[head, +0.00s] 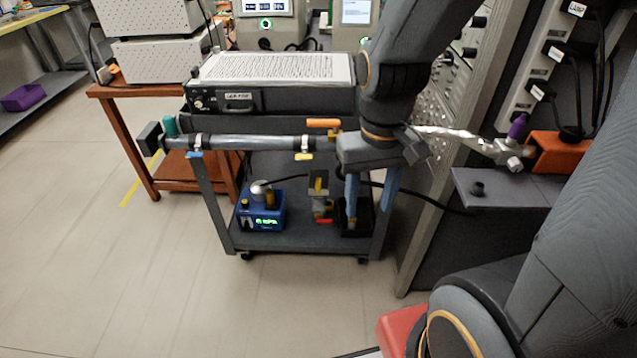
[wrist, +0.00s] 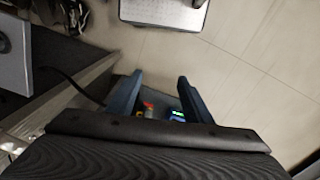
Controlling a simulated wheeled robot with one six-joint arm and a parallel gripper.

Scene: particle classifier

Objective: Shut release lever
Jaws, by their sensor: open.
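An orange-handled lever (head: 323,123) lies flat along the top of a dark horizontal pipe (head: 245,142) on the cart. A small red handle (head: 325,221) is at the base of a brass valve (head: 319,190) on the lower shelf. I cannot tell which is the release lever. My gripper (head: 370,198) points down at the pipe's right end, just right of the orange lever, with its blue fingers apart. In the wrist view my gripper (wrist: 158,84) is also open. Red and yellow parts (wrist: 148,107) show low between its fingers, apart from them. The orange lever is not visible there.
A blue pump box (head: 262,212) with a green display and a black bin (head: 356,218) stand on the lower shelf. A grey shelf (head: 515,195) and perforated panel stand close on the right. A wooden table (head: 150,180) is behind left. Floor at front left is clear.

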